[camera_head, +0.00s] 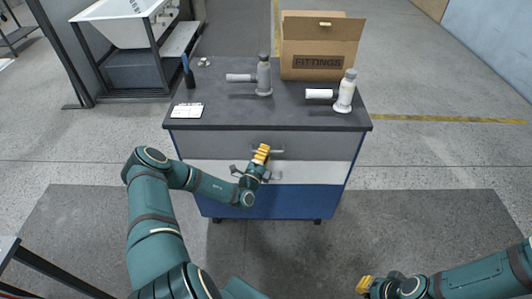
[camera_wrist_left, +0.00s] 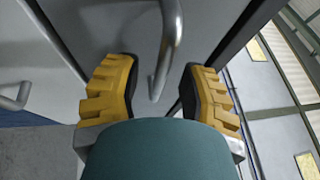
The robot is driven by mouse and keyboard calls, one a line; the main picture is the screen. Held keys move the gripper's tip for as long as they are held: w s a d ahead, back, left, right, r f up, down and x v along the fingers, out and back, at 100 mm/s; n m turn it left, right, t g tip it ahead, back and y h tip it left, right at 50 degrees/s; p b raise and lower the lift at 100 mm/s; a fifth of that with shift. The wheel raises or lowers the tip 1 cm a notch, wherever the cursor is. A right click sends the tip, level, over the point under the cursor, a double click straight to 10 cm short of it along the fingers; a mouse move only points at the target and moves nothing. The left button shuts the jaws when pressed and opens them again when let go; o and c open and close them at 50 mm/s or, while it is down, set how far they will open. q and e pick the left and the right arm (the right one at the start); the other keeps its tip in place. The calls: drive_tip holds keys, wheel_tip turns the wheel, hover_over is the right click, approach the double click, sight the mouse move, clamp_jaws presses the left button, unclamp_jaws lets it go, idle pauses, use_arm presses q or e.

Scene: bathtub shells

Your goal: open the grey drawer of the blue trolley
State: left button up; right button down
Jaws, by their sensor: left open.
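The blue trolley (camera_head: 280,204) stands ahead with a dark top. Its grey drawer (camera_head: 325,147) is the upper one and looks shut, flush with the body. The drawer's bar handle (camera_head: 279,151) is partly hidden behind my left gripper (camera_head: 262,153). In the left wrist view my left gripper (camera_wrist_left: 157,75) is open, its yellow fingers on either side of the metal handle (camera_wrist_left: 172,35). The handle lies between the fingers, with gaps on both sides. My right gripper (camera_head: 365,285) is low at the bottom, away from the trolley; its jaws are too small to judge.
A white drawer (camera_head: 325,172) lies below, with its handle (camera_wrist_left: 14,100) at left in the wrist view. Floor before the trolley is clear.

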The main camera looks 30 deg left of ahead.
use_arm(q)
drive_tip(key=shift+w+a+r, duration=0.1)
drive_tip(key=shift+w, duration=0.35)
clamp_jaws()
